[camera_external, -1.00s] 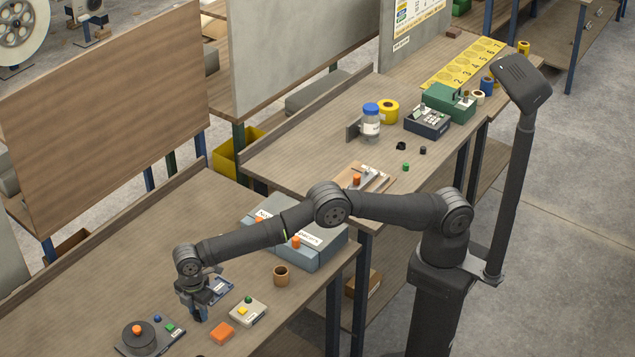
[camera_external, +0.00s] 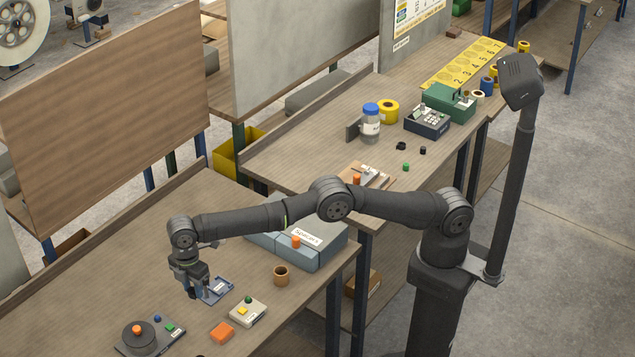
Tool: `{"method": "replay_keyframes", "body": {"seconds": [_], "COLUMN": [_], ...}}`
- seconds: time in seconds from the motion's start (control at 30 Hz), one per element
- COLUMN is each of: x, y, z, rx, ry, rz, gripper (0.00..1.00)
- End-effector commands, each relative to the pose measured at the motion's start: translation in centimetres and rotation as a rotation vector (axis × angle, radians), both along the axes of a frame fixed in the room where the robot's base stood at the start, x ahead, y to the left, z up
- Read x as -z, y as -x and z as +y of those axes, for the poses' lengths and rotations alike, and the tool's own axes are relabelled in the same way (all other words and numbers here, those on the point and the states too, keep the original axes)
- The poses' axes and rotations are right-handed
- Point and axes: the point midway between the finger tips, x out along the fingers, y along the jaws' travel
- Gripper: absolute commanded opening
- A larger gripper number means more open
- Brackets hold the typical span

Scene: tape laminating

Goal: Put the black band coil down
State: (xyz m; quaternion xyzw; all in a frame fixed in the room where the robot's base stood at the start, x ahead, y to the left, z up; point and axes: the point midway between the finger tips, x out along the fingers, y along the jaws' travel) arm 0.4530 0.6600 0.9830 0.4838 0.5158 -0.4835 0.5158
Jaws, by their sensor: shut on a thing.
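My gripper (camera_external: 197,292) is at the left, low over the near bench, pointing down just left of the small blue tray (camera_external: 221,291). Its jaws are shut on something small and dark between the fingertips. I take this to be the black band coil (camera_external: 192,294), though it is mostly covered by the fingers and too small to make out. I cannot tell whether it touches the bench or the tray edge.
A cream block with buttons (camera_external: 248,312), an orange block (camera_external: 222,332) and a brown cup (camera_external: 281,276) stand right of the gripper. A dark round device (camera_external: 139,338) is in front. Grey-blue boxes (camera_external: 322,250) stand behind. Bench left of the gripper is clear.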

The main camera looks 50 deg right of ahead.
Motion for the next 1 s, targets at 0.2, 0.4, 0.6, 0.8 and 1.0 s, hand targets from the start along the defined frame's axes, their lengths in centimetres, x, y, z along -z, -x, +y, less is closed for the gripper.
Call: {"method": "replay_keyframes", "body": {"seconds": [0.2, 0.4, 0.6, 0.8, 1.0], "x": [-0.3, -0.7, -1.2, -1.7, -2.1], "y": [-2.4, -8.0, -14.2, -19.5, -23.1], "z": [-2.0, -7.5, -15.5, -25.2, -35.5], "rx": [0.034, 0.118, 0.229, 0.35, 0.472], "ry": [0.001, 0.001, 0.001, 0.0, 0.0], "rz": [0.0, 0.001, 0.001, 0.0, 0.001], "gripper": [0.1, 0.1, 0.1, 0.1, 0.1]}}
